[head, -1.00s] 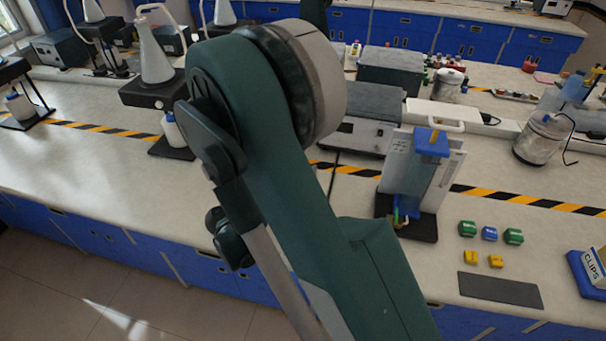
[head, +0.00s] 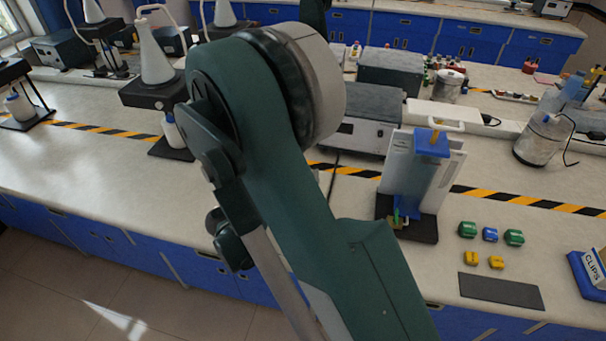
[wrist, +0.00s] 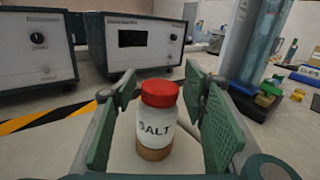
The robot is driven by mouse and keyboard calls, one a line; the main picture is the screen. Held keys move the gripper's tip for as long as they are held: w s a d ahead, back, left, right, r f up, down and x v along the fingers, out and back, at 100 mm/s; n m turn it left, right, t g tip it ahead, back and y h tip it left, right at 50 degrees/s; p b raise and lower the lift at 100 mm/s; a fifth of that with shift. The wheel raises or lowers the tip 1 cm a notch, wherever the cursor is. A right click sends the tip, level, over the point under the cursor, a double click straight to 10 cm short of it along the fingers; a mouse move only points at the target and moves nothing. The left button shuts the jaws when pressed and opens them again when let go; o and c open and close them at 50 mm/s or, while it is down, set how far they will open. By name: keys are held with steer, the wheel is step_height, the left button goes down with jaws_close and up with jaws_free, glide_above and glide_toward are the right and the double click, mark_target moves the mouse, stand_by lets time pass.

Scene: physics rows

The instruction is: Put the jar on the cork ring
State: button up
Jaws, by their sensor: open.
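The jar (wrist: 157,122) is white with a red lid and dark lettering that reads like "SALT". It stands upright in the middle of the wrist view. The cork ring (wrist: 153,153) is a brown band directly under the jar, and the jar appears to rest on it. My gripper (wrist: 160,86) is open, with one green finger on each side of the jar. Gaps show between the fingers and the jar. In the head view my arm covers the middle of the bench, and the jar, cork ring and gripper are not visible there.
Grey instrument boxes (wrist: 143,41) stand behind the jar. A stand with a blue-topped clear tank (head: 432,146) is to the right, with several small coloured blocks (head: 490,234) and a dark mat (head: 501,291) beyond it. Striped tape crosses the pale bench.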

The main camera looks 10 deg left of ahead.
steer(key=shift+s+r, duration=0.1)
steer(key=shift+r, duration=0.05)
steer(key=shift+p+v, duration=0.3)
steer(key=shift+v, duration=0.5)
step_height(320, 180, up, 7)
steer(key=s+a+p, duration=0.2)
steer(key=shift+s, duration=0.3)
stand_by(0.4)
